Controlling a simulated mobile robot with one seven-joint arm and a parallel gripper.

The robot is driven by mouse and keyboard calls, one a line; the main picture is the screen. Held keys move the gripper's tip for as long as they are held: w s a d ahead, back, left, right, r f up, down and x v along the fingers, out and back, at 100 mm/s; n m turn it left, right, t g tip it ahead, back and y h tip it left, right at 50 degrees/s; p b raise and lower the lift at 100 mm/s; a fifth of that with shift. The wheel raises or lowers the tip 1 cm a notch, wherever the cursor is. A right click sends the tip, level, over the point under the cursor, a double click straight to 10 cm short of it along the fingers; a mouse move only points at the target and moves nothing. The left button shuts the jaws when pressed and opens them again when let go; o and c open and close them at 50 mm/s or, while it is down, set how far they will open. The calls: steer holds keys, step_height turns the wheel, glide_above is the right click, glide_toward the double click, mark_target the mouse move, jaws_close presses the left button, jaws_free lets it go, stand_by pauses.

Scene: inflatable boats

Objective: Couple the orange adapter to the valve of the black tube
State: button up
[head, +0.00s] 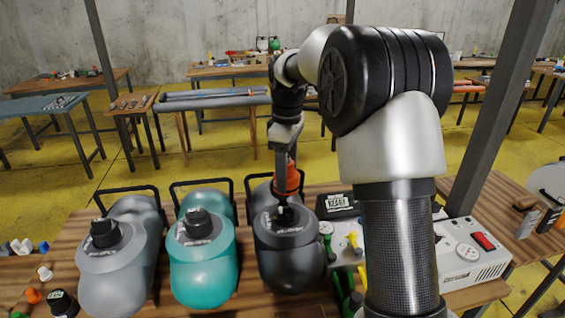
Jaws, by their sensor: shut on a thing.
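The black tube (290,262) stands on the wooden table, the rightmost of three inflatable tubes. Its dark valve (285,216) is on its top. My gripper (287,162) points down over it and is shut on the orange adapter (287,180). The adapter is upright, and its lower end is at or just above the valve. I cannot tell whether they touch. The gripper's fingers are small and partly merge with the adapter in this view.
A teal tube (203,262) and a grey tube (118,270), both with black valve caps, stand to the left. A white device with a red switch (484,241) and yellow-green tools (353,242) are to the right. Small loose fittings (44,273) lie at the left edge. A metal post (492,110) rises at right.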

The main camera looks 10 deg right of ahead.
mark_target(287, 207)
steer(key=shift+w+f, duration=0.1)
steer(key=shift+s+f+b, duration=0.25)
steer(key=shift+f+b, duration=0.55)
steer(key=shift+b, duration=0.15)
step_height(287, 207, down, 3)
steer(key=b, duration=0.2)
steer(key=shift+b, duration=0.3)
steer(key=shift+f, duration=0.15)
steer(key=shift+f+b, duration=0.6)
steer(key=shift+f, duration=0.5)
steer(key=shift+f, duration=0.2)
steer(key=shift+f, duration=0.25)
steer(key=shift+f+b, duration=0.45)
steer(key=shift+f, duration=0.35)
stand_by(0.4)
